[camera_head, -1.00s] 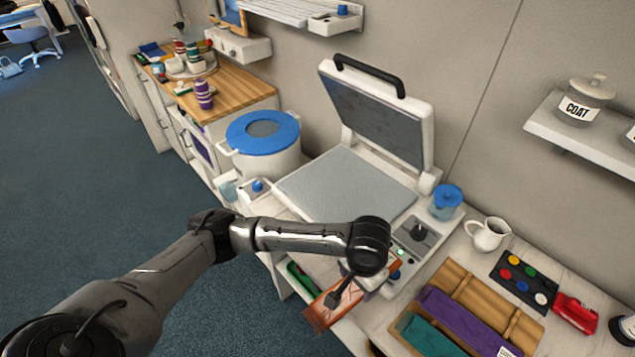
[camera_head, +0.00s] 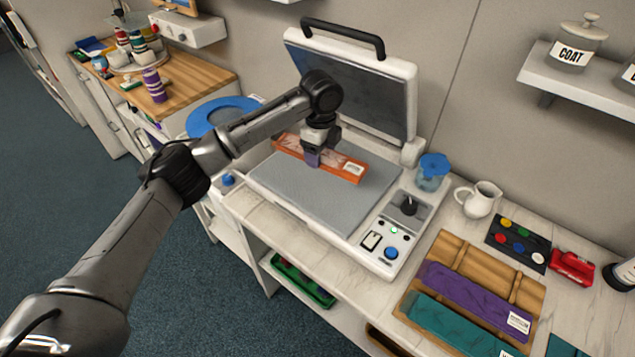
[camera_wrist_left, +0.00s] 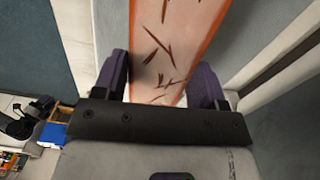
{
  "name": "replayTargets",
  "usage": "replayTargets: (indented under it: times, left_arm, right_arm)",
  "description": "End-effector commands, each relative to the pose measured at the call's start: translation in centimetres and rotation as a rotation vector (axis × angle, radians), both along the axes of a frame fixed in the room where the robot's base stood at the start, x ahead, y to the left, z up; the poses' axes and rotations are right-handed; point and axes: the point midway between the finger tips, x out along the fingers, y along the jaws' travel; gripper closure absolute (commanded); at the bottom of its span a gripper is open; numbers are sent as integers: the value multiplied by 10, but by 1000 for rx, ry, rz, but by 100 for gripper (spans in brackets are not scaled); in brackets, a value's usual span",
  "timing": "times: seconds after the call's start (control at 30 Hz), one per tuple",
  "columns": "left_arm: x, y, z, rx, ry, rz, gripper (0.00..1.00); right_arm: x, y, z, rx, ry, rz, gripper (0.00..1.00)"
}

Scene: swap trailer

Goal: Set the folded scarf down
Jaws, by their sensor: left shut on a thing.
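The folded scarf (camera_head: 340,164) is a long orange strip with a pale, brown-streaked top and a white label at its right end. It lies across the back part of the grey plate of an open press (camera_head: 325,196); I cannot tell if it touches the plate. My left gripper (camera_head: 312,158) is shut on the scarf near its middle, from above. In the left wrist view the scarf (camera_wrist_left: 172,50) runs between the two purple fingers (camera_wrist_left: 165,82). My right gripper is not in view.
The press lid (camera_head: 350,90) stands raised behind the plate. A control panel (camera_head: 393,235) and a blue-lidded jar (camera_head: 432,170) are at its right. A wooden rack (camera_head: 437,255) holds purple and teal folded scarves. A white jug (camera_head: 477,198) stands behind. The plate's front is clear.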

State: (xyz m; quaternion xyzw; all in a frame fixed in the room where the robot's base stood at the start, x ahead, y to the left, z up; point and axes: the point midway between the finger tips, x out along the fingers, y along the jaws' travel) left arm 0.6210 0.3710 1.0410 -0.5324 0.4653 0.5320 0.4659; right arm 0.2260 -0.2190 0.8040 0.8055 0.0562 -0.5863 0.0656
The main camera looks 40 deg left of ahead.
Motion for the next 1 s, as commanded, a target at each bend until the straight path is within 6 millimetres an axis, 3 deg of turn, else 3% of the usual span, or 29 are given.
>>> replayTargets:
  times: [0.2,0.5,1.0]
  left_arm:
    - [6,14,4,1,1,-99,63]
    - [7,16,-38,2,3,-118,63]
    - [7,15,-79,1,2,-117,63]
  right_arm:
    - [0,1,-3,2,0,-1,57]
    - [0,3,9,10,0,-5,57]
    - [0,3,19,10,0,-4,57]
